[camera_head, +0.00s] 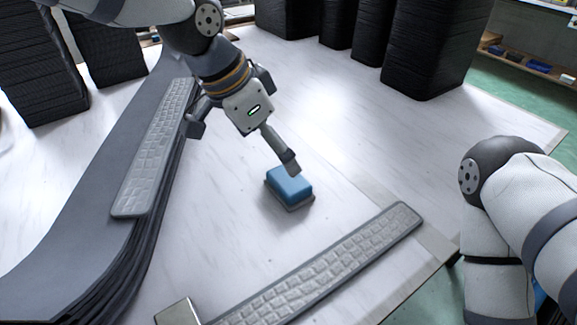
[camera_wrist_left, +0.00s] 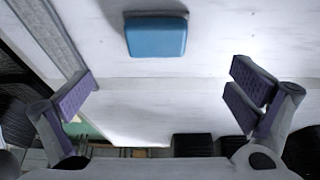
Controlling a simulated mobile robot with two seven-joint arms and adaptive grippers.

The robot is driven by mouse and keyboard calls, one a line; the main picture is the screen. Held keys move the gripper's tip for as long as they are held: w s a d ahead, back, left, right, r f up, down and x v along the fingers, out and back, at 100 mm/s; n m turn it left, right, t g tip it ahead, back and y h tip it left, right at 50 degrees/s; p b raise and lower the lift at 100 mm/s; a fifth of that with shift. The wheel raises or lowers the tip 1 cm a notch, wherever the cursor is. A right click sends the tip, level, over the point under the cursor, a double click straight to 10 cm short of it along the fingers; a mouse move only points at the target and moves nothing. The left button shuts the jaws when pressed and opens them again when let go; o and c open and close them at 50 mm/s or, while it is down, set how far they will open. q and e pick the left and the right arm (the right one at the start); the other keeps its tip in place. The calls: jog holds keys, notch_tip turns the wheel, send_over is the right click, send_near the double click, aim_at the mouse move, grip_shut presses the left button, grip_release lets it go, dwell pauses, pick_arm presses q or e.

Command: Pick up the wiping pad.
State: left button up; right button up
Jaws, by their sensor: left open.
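The wiping pad (camera_head: 290,184) is a small blue block with a grey underside, lying on the white table in the middle of the head view. My left gripper (camera_head: 243,146) is open and empty above the table, up and to the left of the pad. One finger's tip appears close to the pad's back edge in the picture; I cannot tell whether they touch. In the left wrist view the pad (camera_wrist_left: 156,37) shows at the top centre, beyond the wide-open fingers (camera_wrist_left: 163,95) and not between them. My right gripper is out of view.
A grey textured panel (camera_head: 335,262) lies at the front. Another (camera_head: 155,150) lies on a stack of curved dark panels (camera_head: 60,240) at left. Black stacks (camera_head: 430,50) stand along the back. The table is clear right of the pad.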

aim_at(289, 178)
pick_arm(q)
jog(key=x, duration=0.4)
jog(key=shift+s+a+f, duration=0.1)
jog(key=shift+s, duration=0.25)
jog(key=b+x, duration=0.1)
jog(key=x, duration=0.4)
jog(key=shift+f, duration=0.4)
jog(key=shift+r, duration=0.1)
jog(key=c, duration=1.3)
